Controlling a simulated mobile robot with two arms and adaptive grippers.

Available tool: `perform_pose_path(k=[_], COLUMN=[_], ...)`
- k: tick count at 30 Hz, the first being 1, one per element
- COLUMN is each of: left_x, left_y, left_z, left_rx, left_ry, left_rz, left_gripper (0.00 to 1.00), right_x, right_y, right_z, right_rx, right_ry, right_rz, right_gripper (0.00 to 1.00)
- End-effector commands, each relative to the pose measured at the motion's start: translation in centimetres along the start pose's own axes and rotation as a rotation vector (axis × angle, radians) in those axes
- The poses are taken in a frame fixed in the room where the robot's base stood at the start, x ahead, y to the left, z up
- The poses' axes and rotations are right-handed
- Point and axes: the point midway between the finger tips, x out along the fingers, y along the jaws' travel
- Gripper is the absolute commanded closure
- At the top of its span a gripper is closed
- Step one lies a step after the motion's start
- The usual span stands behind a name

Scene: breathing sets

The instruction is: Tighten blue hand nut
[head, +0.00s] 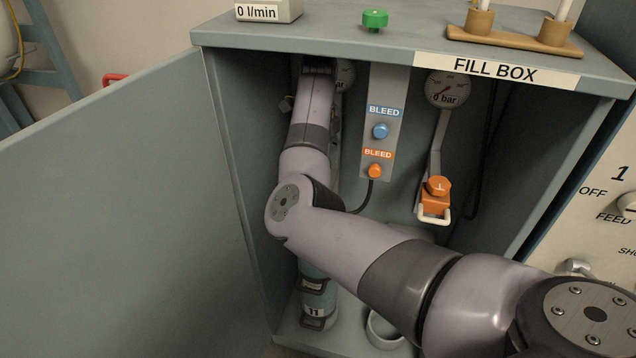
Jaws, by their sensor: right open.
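No blue hand nut shows clearly; my right arm covers the left part of the fill box (619,86), where it could be hidden. A round blue knob (380,131) sits under the blue BLEED label on the centre panel. My right arm comes in from the lower right, bends inside the box and rises along its left side. My right gripper (318,67) is at the upper left, just under the box's top edge and largely hidden by my arm; it is open. A teal cylinder (318,292) stands below, partly behind my arm. My left gripper is out of view.
The door (120,210) stands open at left. An orange bleed knob (375,171), an orange hand nut (438,186) on a hose fitting and a gauge (447,89) are at right. An empty ring holder (384,331) is on the floor. A green knob (375,20) is on top.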

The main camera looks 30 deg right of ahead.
Motion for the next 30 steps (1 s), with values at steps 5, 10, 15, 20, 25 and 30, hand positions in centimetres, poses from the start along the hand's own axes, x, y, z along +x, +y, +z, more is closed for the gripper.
perform_pose_path(k=[5, 10, 15, 20, 25, 30], left_x=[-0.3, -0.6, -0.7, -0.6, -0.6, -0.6], left_y=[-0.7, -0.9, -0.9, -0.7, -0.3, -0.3], left_z=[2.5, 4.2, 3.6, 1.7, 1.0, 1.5], left_rx=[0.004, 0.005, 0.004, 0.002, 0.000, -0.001], left_ry=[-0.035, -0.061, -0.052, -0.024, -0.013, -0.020], left_rz=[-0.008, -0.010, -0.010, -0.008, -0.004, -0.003], left_gripper=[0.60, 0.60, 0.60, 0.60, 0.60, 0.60], right_x=[2.3, 5.8, 9.0, 10.9, 11.8, 11.8], right_y=[0.1, 0.1, 0.1, 0.1, 0.1, 0.1], right_z=[-0.1, -0.1, -0.1, -0.1, -0.1, -0.1], right_rx=[-0.002, -0.001, -0.001, 0.000, 0.001, 0.000], right_ry=[0.004, 0.005, 0.003, 0.002, 0.000, 0.000], right_rz=[0.004, 0.004, 0.004, 0.003, 0.001, 0.001], right_gripper=[0.36, 0.36, 0.36, 0.36, 0.36, 0.36])
